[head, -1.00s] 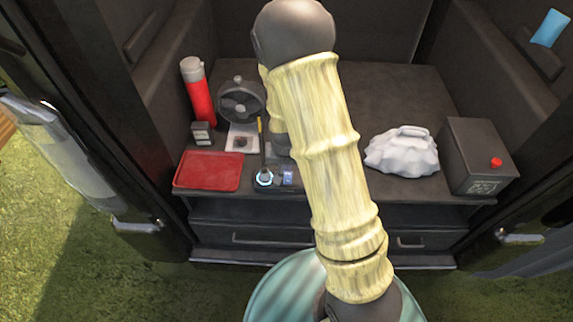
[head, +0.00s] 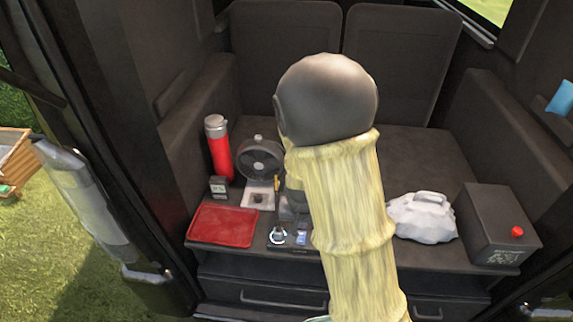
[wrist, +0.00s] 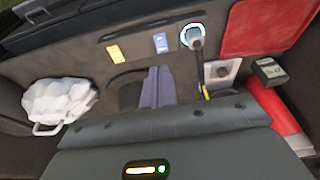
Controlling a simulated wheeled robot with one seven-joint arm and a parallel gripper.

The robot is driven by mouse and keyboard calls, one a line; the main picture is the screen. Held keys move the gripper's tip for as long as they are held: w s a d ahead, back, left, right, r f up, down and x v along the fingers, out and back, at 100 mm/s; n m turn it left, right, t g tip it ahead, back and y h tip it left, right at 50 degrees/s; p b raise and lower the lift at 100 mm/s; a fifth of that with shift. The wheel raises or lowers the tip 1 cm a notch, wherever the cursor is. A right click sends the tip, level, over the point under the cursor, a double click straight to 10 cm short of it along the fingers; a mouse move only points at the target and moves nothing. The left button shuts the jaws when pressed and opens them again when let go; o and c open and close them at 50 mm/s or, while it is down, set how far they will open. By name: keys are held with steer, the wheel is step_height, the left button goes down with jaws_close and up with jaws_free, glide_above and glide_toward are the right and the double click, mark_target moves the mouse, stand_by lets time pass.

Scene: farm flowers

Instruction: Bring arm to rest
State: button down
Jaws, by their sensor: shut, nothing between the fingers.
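My arm, in a pale yellow sleeve with a dark grey rounded joint, stands upright across the middle of the head view. It hides most of my gripper there. In the wrist view my gripper (wrist: 158,88) shows as two grey-purple fingers pressed together. Nothing is held between them. The fingers point toward the dark shelf (head: 400,165) of the vehicle. Near them in the wrist view are a yellow-orange tag (wrist: 115,54), a blue tag (wrist: 161,43) and a plug with a lit ring (wrist: 191,37). I cannot tell whether the fingers touch the shelf.
A red tray (head: 223,226), red flask (head: 219,150), small dark box (head: 218,187) and fan (head: 259,158) stand at the left. A white bag (head: 423,217) and black box with a red button (head: 497,225) stand at the right. Side walls and doors flank the shelf.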

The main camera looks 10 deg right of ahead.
steer(key=s+d+r+n+p, duration=0.1)
steer(key=s+r+p, duration=0.2)
steer(key=s+r, duration=0.2)
steer(key=s+d+r+n+p, duration=0.1)
steer(key=s+r, duration=0.4)
steer(key=r, duration=0.5)
steer(key=shift+s+n+y+p, duration=0.4)
steer(key=shift+n+p, duration=0.2)
steer(key=shift+p, duration=0.3)
steer(key=shift+w, duration=0.1)
stand_by(0.6)
